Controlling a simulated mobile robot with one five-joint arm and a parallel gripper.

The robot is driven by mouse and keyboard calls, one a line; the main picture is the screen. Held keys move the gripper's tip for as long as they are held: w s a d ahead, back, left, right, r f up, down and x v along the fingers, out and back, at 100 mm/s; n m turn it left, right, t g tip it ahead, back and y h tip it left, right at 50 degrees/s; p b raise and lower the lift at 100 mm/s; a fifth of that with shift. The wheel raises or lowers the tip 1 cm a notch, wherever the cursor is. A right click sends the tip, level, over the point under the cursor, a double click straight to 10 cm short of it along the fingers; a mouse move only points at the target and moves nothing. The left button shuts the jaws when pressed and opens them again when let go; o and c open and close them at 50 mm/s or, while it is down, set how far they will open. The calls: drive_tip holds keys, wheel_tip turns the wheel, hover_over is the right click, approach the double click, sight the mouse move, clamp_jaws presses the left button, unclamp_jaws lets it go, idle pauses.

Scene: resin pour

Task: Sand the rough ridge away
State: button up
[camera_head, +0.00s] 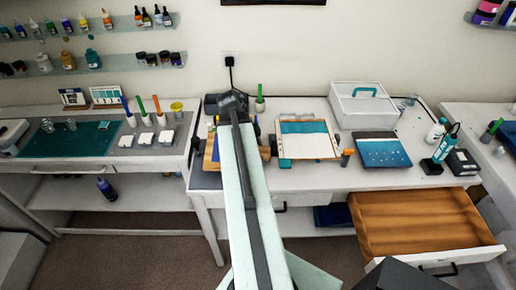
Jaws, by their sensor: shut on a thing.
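My arm reaches away from me over the left part of the middle table. My gripper (233,106) is at its far end as a dark shape, with the jaws mostly hidden by the arm. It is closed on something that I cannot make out. A wooden board (211,153) lies under the arm end, largely covered by it. Right of the arm, a light-framed panel (310,153) has a teal band and a cream part. Further right lies a teal panel with pale dots (383,154). I cannot make out a rough ridge on any of them.
A white box with a teal handle (363,105) stands behind the panels. A teal bottle (446,143) and a dark box (461,162) are at the right. An open wooden drawer (420,222) juts out in front. The left table holds a teal mat (70,141) and small tools.

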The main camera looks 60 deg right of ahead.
drive_tip(key=shift+s+a, duration=0.65)
drive_tip(key=shift+a, duration=0.25)
drive_tip(key=shift+r, duration=0.15)
wheel_tip(320, 180, up, 6)
drive_tip(key=p, duration=0.6)
wheel_tip(320, 180, up, 3)
drive_tip(key=p, duration=0.3)
drive_tip(key=shift+d+r, duration=0.1)
drive_tip(key=shift+f, duration=0.3)
